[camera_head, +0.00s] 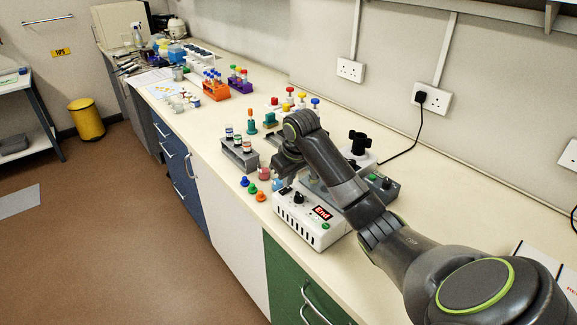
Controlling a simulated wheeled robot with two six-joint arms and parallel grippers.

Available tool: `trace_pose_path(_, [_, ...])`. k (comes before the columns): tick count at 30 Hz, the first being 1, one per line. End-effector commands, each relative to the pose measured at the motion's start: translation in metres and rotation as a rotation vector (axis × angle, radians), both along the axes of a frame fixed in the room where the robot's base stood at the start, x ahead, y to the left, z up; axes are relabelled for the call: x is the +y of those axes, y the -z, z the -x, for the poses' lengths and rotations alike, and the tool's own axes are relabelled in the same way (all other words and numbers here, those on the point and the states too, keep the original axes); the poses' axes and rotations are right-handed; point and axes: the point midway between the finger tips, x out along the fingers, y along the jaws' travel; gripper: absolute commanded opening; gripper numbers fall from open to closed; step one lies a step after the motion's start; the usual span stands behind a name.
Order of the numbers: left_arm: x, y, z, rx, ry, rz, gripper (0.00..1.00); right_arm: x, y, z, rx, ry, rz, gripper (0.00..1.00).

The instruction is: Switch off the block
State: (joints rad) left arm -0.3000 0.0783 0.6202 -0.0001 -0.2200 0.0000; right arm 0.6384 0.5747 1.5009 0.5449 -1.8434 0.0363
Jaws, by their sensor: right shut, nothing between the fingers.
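The block (312,228) is a white box with vents at the front edge of the bench. Its red display (321,212) reads "End". My left gripper is out of view.
A grey tube rack (240,155) stands beyond the block, with small coloured caps (252,188) lying near the bench edge. Behind my arm are a dark device (383,185) and a black-knobbed unit (358,149). A black cord (410,147) runs to the wall socket.

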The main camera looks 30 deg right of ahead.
Motion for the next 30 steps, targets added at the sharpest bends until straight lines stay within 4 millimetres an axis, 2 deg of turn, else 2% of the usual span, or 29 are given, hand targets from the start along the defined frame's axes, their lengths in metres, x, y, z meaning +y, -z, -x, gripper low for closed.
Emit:
trace_pose_path(6, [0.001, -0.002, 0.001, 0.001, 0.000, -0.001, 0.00, -0.001, 0.009, 0.000, 0.000, -0.001, 0.001, 0.00])
trace_pose_path(14, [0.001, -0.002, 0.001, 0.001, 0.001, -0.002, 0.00, -0.001, 0.009, 0.000, 0.000, -0.001, 0.001, 0.00])
trace_pose_path(19, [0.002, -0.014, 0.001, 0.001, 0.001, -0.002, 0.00, -0.003, 0.009, 0.000, 0.006, -0.001, -0.031, 0.00])
trace_pose_path(30, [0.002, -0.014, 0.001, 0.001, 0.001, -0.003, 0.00, 0.000, 0.011, 0.000, 0.003, -0.003, -0.035, 0.00])
